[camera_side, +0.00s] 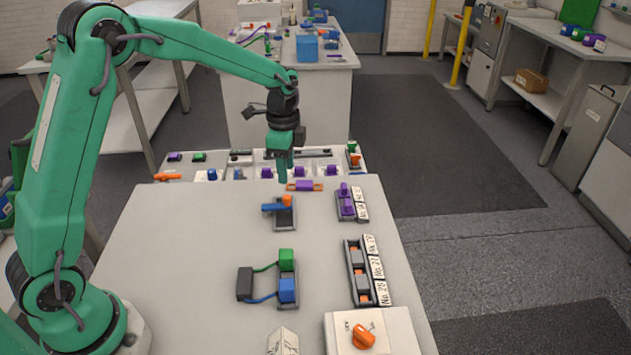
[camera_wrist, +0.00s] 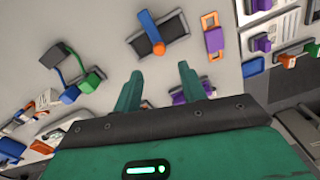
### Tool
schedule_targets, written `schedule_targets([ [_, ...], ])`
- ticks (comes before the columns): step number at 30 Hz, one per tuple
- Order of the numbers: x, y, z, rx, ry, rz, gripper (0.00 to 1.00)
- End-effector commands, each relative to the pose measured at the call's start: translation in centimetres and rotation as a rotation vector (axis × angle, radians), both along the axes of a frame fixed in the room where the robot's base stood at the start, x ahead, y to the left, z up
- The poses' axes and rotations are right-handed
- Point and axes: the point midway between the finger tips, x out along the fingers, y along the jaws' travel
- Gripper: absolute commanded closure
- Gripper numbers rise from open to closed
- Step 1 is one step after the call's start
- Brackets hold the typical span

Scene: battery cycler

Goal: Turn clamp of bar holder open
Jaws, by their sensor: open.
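A small dark grey holder (camera_side: 284,219) stands on the near table with a blue bar-shaped lever (camera_side: 271,208) and an orange knob (camera_side: 287,200) on top. In the wrist view the holder (camera_wrist: 176,46) lies ahead of the fingertips, with the blue lever (camera_wrist: 149,27) crossing it and the orange knob (camera_wrist: 159,48) near its middle. I cannot tell for sure which of these parts is the clamp. My gripper (camera_side: 284,168) is raised beyond the holder, pointing down, apart from it. In the wrist view its fingers (camera_wrist: 160,74) are spread and empty.
A purple block with orange ends (camera_side: 305,185) lies just right of the holder. A purple-topped rack (camera_side: 347,202) and a labelled rack (camera_side: 361,272) stand at the right. Green and blue blocks with cables (camera_side: 287,275) and an orange-knobbed box (camera_side: 370,330) are nearer. The table's left is clear.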

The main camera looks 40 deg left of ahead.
Motion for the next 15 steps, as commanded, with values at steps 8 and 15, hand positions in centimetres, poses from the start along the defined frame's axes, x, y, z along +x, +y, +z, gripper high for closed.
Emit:
schedule_targets([
  [8,-0.1,0.0,-1.4,0.000,0.004,0.001,0.59],
  [15,-0.1,0.0,-4.2,0.000,0.004,0.001,0.59],
])
